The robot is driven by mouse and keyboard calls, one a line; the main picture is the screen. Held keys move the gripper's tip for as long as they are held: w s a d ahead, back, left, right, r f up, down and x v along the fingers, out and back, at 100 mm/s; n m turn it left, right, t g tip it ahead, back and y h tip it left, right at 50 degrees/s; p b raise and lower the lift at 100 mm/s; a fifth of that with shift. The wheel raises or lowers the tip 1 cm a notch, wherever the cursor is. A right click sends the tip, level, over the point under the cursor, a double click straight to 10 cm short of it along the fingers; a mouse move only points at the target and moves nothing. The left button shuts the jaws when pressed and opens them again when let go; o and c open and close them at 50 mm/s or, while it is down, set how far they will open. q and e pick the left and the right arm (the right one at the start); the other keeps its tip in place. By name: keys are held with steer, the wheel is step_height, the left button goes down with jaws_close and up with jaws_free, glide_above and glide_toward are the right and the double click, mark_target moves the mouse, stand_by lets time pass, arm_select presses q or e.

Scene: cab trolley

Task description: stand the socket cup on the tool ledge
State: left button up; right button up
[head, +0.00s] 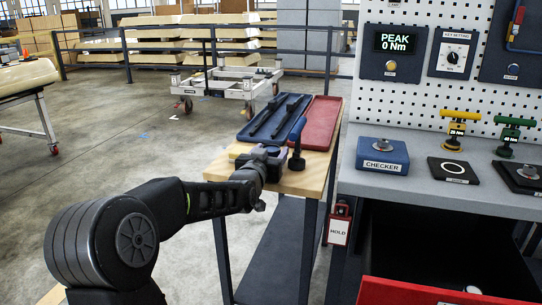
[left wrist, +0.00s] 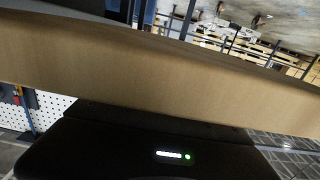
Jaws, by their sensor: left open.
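My left gripper (head: 272,157) is open at the near left edge of a small wood-topped stand (head: 312,178). Just right of its fingers is a small dark rounded piece (head: 297,163), possibly the socket cup, below a blue handle (head: 298,128). I cannot tell whether the fingers touch it. In the left wrist view a plain tan surface (left wrist: 160,75), probably the wooden top, fills the middle; fingertips and cup cannot be made out there. I cannot tell for sure which surface is the tool ledge. My right gripper is not in view.
A blue tray (head: 262,130) with dark tools and a red tray (head: 321,112) lie on the stand. Right is a grey bench (head: 420,185) with a blue checker block (head: 383,155), yellow and green-handled tools and an open red drawer (head: 430,292).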

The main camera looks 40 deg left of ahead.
mark_target(271, 148)
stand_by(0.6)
arm_select(q)
jaws_close()
stand_by(0.4)
steer(key=shift+r, duration=0.2)
step_height(271, 148, up, 18)
steer(key=p, duration=0.6)
steer(key=shift+f, duration=0.15)
